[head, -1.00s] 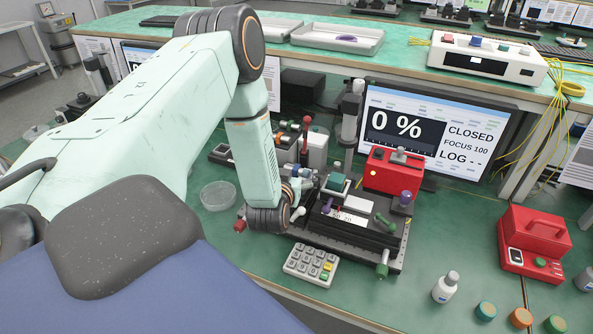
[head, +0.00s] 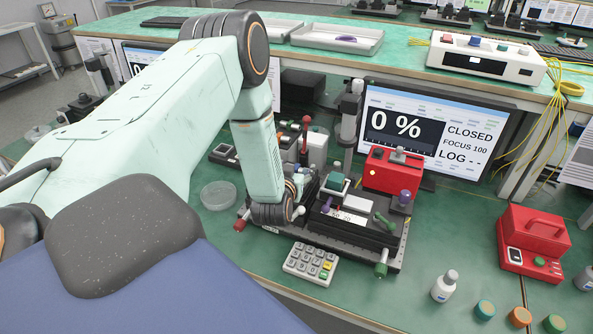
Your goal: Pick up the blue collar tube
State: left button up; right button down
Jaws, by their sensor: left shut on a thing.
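A short tube with a blue-teal collar (head: 485,310) stands at the front right of the bench, seen from above and cut near the picture's bottom edge. Tubes with an orange collar (head: 520,317) and a green collar (head: 554,324) stand to its right. My left gripper (head: 298,188) is at the left end of the black optical stage (head: 375,238), well away from the blue collar tube. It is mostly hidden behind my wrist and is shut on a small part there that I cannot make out. My right gripper is not in view.
A keypad (head: 310,264) lies in front of the stage, and a clear dish (head: 218,195) is left of it. A white bottle (head: 445,286) stands near the blue collar tube. A red case (head: 535,243) is behind the tubes. The monitor (head: 430,130) reads 0 % and CLOSED.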

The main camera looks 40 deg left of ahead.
pick_arm(q)
jog(key=shift+a, duration=0.15)
jog(key=c, duration=0.3)
